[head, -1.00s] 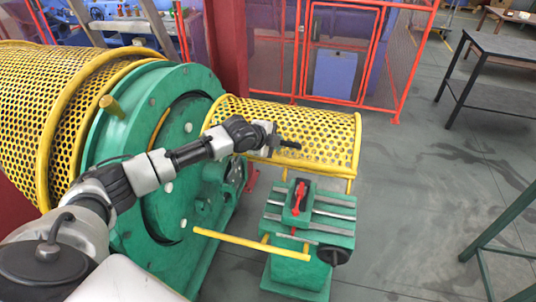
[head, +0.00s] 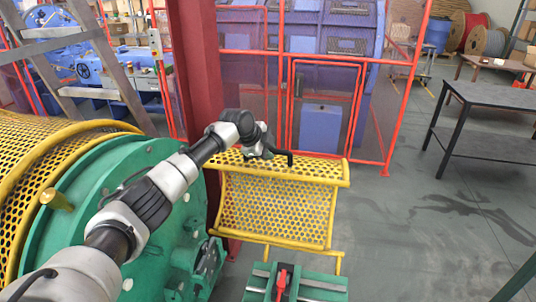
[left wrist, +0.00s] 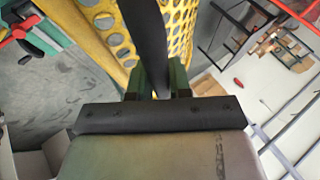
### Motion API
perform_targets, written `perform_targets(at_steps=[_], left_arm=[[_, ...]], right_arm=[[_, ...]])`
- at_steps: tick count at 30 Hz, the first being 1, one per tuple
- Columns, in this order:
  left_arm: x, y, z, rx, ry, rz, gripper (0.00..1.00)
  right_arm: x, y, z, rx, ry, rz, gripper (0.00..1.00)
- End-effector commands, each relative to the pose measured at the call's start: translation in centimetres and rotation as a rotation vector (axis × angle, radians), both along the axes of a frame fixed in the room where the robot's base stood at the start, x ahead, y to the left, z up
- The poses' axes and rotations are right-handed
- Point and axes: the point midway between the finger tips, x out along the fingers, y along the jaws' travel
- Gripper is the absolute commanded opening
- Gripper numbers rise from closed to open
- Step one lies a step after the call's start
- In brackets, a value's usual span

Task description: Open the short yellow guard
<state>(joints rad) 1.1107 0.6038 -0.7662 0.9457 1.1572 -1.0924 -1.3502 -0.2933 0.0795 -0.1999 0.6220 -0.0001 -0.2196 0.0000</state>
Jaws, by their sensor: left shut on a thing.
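The short yellow guard (head: 280,205) is a curved, perforated cover with a tubular frame, right of the green round housing (head: 125,165) in the head view. It stands swung up, with its inner side facing me. My left gripper (head: 267,152) is at the guard's upper edge, shut on its black handle (head: 286,154). In the left wrist view the dark handle bar (left wrist: 148,40) runs between the two green fingers (left wrist: 161,82), with the yellow mesh (left wrist: 107,25) beside it. My right gripper is not in view.
A green stand with a red clamp (head: 283,280) is below the guard. A long yellow mesh guard (head: 35,165) is at left. A dark red post (head: 195,70) and red fence (head: 335,60) stand behind. The floor at right is open up to a dark table (head: 490,95).

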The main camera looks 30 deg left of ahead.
Motion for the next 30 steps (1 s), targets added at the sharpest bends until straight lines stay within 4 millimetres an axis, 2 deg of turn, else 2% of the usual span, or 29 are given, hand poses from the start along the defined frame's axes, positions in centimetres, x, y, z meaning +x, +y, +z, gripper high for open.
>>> perform_targets(at_steps=[1,12,13,17,30], left_arm=[[-0.11,0.07,-0.49,0.004,0.01,0.001,0.0],[-0.13,0.1,-0.56,0.006,0.012,0.001,0.0],[-0.13,0.1,-0.56,0.006,0.012,0.001,0.22],[-0.12,0.08,-0.52,0.005,0.011,0.001,0.42],[-0.48,0.23,-0.03,0.003,0.008,0.0,0.44]], right_arm=[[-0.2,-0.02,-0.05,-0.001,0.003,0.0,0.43],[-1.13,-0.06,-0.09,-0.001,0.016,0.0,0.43],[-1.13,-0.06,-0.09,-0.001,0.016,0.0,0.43],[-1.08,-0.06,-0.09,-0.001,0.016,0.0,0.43],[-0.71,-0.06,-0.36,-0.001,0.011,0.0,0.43]])
